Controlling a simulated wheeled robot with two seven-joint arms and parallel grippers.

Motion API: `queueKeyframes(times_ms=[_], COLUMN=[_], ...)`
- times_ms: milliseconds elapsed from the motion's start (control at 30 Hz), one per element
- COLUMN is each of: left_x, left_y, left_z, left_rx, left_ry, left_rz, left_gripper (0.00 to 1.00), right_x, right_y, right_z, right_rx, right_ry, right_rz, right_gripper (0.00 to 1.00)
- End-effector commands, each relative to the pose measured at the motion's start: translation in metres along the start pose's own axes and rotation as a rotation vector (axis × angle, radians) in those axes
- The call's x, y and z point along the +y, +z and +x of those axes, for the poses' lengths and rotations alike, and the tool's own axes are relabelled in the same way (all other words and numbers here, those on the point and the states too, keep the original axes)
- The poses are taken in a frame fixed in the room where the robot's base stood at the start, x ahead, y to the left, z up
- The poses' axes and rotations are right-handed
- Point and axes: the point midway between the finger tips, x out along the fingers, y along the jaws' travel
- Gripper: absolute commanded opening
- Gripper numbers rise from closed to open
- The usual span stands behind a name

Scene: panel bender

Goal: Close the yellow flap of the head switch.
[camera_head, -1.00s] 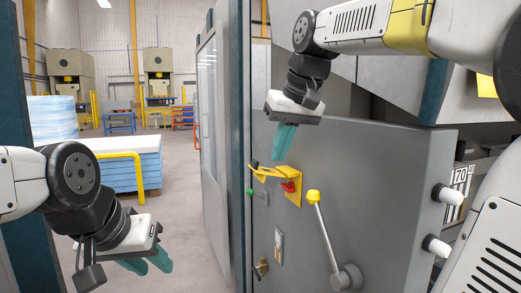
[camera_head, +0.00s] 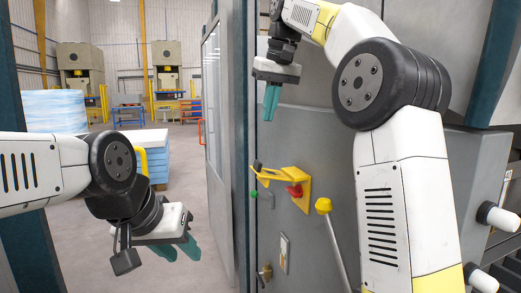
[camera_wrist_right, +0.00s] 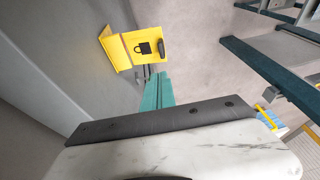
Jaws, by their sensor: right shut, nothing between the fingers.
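The yellow flap (camera_head: 274,176) of the head switch stands out from the grey machine panel, swung open. My left gripper (camera_head: 178,251) is open and empty at the lower left, away from the switch.
A red knob (camera_head: 294,190) sits beside the flap, and a green button (camera_head: 254,194) is to its left. A yellow-topped lever (camera_head: 323,206) stands right of the switch. A glazed door (camera_head: 213,110) is at the left. My right forearm crosses in front of the panel.

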Motion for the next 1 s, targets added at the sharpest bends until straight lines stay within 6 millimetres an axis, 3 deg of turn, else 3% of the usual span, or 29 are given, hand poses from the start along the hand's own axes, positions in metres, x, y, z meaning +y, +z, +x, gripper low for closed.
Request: queueKeyframes(times_ms=[300,500,700,1000], left_x=[0.0,0.0,0.0,0.0], left_y=[0.0,0.0,0.0,0.0], left_z=[0.0,0.0,0.0,0.0], left_rx=[0.0,0.0,0.0,0.0], left_ry=[0.0,0.0,0.0,0.0], left_rz=[0.0,0.0,0.0,0.0], left_gripper=[0.35,0.35,0.35,0.35], right_x=[0.0,-0.004,-0.006,-0.007], right_y=[0.001,0.008,0.011,0.011], right_z=[0.067,0.095,0.108,0.109], right_rx=[-0.004,-0.001,0.0,0.001], right_ry=[0.0,0.0,0.0,0.0], right_rz=[0.0,0.0,0.0,0.0], right_gripper=[0.0,0.0,0.0,0.0])
